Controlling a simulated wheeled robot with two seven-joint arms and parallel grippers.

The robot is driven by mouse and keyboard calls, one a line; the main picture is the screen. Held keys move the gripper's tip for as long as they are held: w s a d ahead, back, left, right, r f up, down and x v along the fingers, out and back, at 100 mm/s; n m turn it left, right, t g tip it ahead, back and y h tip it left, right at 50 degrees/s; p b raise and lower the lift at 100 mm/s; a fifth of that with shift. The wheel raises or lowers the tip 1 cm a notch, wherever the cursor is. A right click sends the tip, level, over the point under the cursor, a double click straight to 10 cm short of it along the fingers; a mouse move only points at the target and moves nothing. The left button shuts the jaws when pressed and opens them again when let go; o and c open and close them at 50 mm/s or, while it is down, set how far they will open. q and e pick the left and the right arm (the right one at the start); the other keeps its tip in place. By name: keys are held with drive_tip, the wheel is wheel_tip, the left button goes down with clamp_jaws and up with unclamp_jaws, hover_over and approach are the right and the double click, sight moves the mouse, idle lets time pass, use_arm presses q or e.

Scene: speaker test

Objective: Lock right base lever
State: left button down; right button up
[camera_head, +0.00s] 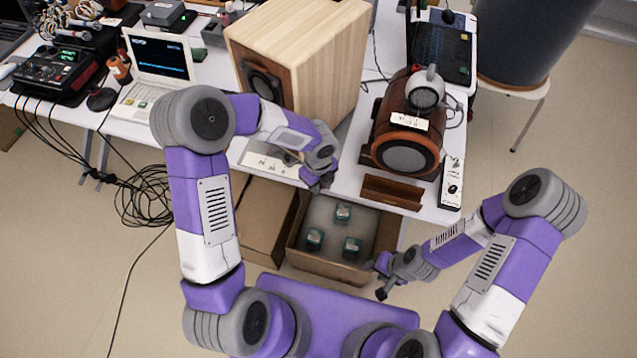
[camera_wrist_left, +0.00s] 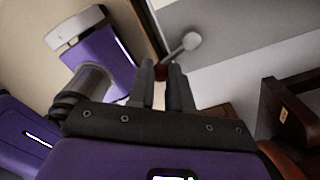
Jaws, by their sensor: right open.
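A lever with a silvery rod and round end (camera_wrist_left: 189,42) and a dark red part (camera_wrist_left: 160,71) is at my left fingertips in the left wrist view. My left gripper (camera_wrist_left: 163,78) has its two dark fingers close on either side of the red part, with no clear gap. In the head view my left gripper (camera_head: 318,186) is at the table's front edge, below the large wooden speaker (camera_head: 305,55), and hides the lever there. My right gripper (camera_head: 379,279) is open and empty, beside the open carton and below table height.
The open carton (camera_head: 392,232) holds several small green-topped blocks. A laptop (camera_head: 160,60) and cables are left. A dark barrel (camera_head: 530,35) stands back right.

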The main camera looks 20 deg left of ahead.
use_arm(q)
drive_tip(key=shift+d+n, duration=0.1)
drive_tip(key=shift+n, duration=0.2)
drive_tip(key=n, duration=0.2)
drive_tip(key=w+d+n+b, duration=0.1)
drive_tip(key=n, duration=0.1)
drive_tip(key=d+n, duration=0.1)
drive_tip(key=n, duration=0.1)
drive_tip(key=shift+w+b, duration=0.3)
drive_tip(key=n, duration=0.2)
drive_tip(key=w+n, duration=0.1)
drive_tip(key=shift+w+d+n, duration=0.1)
drive_tip(key=shift+d+n, duration=0.25)
drive_tip(key=shift+n, duration=0.05)
drive_tip(key=shift+w+d+n+b, duration=0.15)
drive_tip(key=shift+w+n, duration=0.2)
drive_tip(key=shift+n, duration=0.55)
drive_tip(key=shift+w+n+b, duration=0.15)
drive_tip(key=shift+w+n, duration=0.2)
drive_tip(key=shift+n, duration=0.55)
drive_tip(key=c, duration=1)
unclamp_jaws()
drive_tip(key=shift+c, duration=0.2)
